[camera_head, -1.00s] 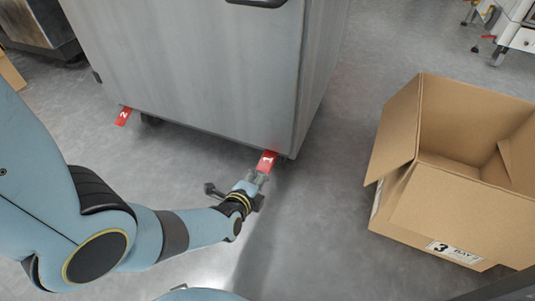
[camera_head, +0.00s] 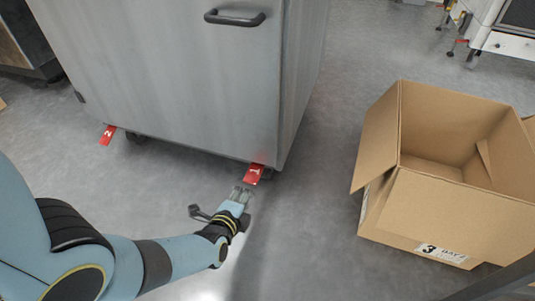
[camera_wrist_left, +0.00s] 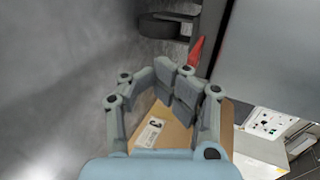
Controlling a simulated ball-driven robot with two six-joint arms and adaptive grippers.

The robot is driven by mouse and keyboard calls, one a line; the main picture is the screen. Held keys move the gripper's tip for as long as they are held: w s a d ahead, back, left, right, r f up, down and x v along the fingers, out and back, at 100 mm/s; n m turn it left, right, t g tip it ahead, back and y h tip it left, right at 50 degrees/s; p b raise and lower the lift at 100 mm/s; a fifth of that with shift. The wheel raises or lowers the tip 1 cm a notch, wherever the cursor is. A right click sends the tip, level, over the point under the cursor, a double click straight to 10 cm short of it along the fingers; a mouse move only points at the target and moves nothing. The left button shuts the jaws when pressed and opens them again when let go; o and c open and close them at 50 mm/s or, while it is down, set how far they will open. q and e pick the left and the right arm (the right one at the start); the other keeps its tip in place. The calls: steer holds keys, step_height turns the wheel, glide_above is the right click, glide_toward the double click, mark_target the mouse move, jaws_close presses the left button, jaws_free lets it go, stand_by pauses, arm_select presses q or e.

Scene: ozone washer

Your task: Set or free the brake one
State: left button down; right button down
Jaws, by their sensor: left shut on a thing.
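Brake one (camera_head: 253,173) is a red pedal marked 1 at the lower front right corner of a grey metal cabinet (camera_head: 180,75). It also shows as a red tip in the left wrist view (camera_wrist_left: 197,52). My left gripper (camera_head: 240,192) is at the near end of this pedal, low over the floor. In the wrist view its fingers (camera_wrist_left: 177,85) are drawn together, with the red tip just beyond them. The contact is partly hidden by the fingers. My right gripper is in neither view.
A second red pedal (camera_head: 107,135), marked 2, is at the cabinet's lower left. An open cardboard box (camera_head: 400,215) stands on the floor to the right. A white machine (camera_head: 507,42) is at the far upper right. Bare floor lies between cabinet and box.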

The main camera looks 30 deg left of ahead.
arm_select(q)
steer(key=s, duration=0.2)
steer(key=s+d+p, duration=0.1)
steer(key=s, duration=0.2)
steer(key=shift+s+d+r, duration=0.1)
steer(key=shift+s+d, duration=0.1)
steer(key=shift+s, duration=0.1)
